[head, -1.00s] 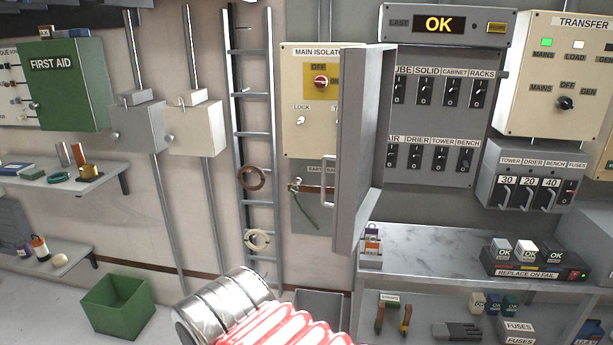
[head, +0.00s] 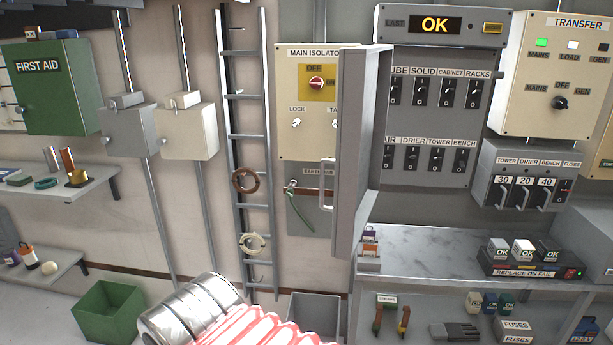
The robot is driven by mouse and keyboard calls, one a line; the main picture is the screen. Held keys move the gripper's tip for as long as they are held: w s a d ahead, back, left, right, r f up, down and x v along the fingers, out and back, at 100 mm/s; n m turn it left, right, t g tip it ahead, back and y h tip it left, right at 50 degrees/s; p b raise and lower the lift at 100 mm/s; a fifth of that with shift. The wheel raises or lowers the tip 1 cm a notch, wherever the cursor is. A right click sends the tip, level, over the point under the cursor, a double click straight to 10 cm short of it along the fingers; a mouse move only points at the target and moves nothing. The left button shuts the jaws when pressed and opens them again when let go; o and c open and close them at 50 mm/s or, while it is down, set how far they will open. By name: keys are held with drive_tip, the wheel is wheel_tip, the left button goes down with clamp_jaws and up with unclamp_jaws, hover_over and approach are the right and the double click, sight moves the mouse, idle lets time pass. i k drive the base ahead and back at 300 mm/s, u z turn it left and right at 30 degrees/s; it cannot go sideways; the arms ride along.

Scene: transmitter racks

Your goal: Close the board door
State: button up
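The board door (head: 362,150) is a grey panel that stands open, swung out from the wall and seen nearly edge-on. Its pale bar handle (head: 327,185) is on its left side. The switch board (head: 432,120), to the right of the door, is uncovered, with two rows of black switches. The door hides the board's left edge and part of the main isolator panel (head: 306,125). A part of my arm, silver with a red and white ribbed sleeve, shows at the bottom centre, below and left of the door. My gripper is out of view.
A grey marble-topped bench (head: 430,252) stands below the board, with a small block of coloured padlocks (head: 369,248) near the door's lower edge. A fuse unit (head: 527,175) juts out at the right. A ladder (head: 247,150) leans at the left. A grey bin (head: 315,310) is below.

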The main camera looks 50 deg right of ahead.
sight(365, 72)
drive_tip(key=i, duration=0.9)
drive_tip(key=z, duration=0.05)
